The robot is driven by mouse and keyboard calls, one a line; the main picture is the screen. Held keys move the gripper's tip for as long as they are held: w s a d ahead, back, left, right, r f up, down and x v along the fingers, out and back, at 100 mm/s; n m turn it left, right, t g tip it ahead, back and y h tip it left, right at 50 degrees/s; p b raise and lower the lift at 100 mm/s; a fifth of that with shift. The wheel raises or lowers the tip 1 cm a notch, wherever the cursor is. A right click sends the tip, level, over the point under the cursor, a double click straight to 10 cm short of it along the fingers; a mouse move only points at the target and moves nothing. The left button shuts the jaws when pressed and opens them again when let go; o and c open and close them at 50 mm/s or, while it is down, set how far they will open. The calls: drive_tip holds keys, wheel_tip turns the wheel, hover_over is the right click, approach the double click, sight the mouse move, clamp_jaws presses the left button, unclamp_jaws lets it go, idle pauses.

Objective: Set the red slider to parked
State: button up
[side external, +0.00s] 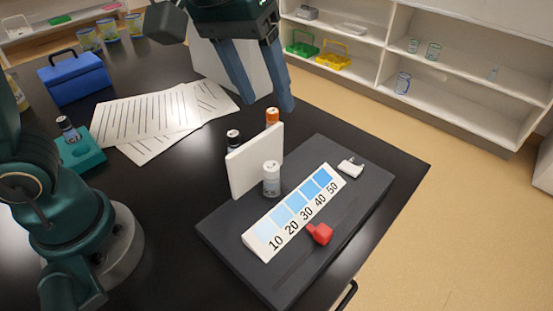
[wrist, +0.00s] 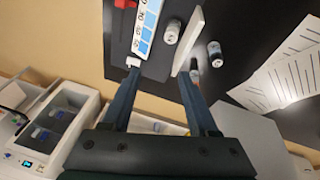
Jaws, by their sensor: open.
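The red slider (side external: 320,233) sits on the dark board (side external: 215,228), beside the numbered side of the blue-shaded scale (side external: 262,241). It stands roughly level with the 20 to 30 marks. In the wrist view the red slider (wrist: 125,3) is cut by the top edge. No mark reading "parked" is legible. My gripper (side external: 263,103) is open and empty, high above the table and behind the white panel, away from the slider. In the wrist view my gripper (wrist: 157,78) shows two parted fingers.
An upright white panel (side external: 243,172) stands between a grey vial (side external: 271,182) and two capped vials behind it, one orange-capped (side external: 272,117). A small white piece (side external: 350,167) lies past the 50 end. The board right of the slider is clear.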

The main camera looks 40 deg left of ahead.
drive_tip(key=w+d+f+m+g, duration=0.1)
drive_tip(key=w+d+f+g, duration=0.1)
drive_tip(key=d+f, duration=0.4)
drive_tip(key=m+g+y, duration=0.1)
drive_tip(key=m, duration=0.1)
hover_over(324, 230)
wheel_tip(324, 230, down, 6)
drive_tip(key=shift+f, duration=2.6)
clamp_jaws()
drive_tip(key=shift+r, duration=0.1)
